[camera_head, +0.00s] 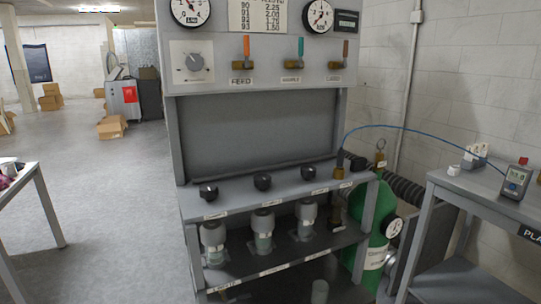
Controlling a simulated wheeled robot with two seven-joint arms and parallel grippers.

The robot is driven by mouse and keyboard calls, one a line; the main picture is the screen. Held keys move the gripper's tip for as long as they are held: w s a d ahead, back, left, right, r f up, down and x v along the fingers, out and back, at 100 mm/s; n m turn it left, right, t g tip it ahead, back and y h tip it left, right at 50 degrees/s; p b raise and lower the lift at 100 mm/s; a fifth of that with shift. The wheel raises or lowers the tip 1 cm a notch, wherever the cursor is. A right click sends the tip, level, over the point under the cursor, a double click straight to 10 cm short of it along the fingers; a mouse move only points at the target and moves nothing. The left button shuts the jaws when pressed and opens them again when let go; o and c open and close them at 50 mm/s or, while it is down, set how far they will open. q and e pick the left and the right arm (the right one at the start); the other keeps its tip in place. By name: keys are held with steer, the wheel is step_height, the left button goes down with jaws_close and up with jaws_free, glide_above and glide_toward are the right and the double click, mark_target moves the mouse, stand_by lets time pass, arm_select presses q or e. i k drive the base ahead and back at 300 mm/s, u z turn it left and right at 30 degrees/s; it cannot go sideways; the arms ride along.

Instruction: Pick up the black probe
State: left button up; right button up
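A blue cable (420,131) arches from a handheld meter (516,180) on the right table over to the right end of the grey bench shelf (280,187). It comes down at a small brass fitting (340,173). A small dark piece shows just above the fitting at the cable's end. I cannot tell for sure that it is the black probe. Neither of my grippers is in view.
Several black knobs (263,182) stand along the shelf, with filter bowls (263,230) below. Valve levers (246,48) and gauges (318,16) are on the upper panel. A green cylinder (372,237) stands between bench and right table. Open floor (110,210) lies left.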

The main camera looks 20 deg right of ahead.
mark_target(339, 165)
steer(key=i, duration=1.15)
steer(key=z, duration=0.55)
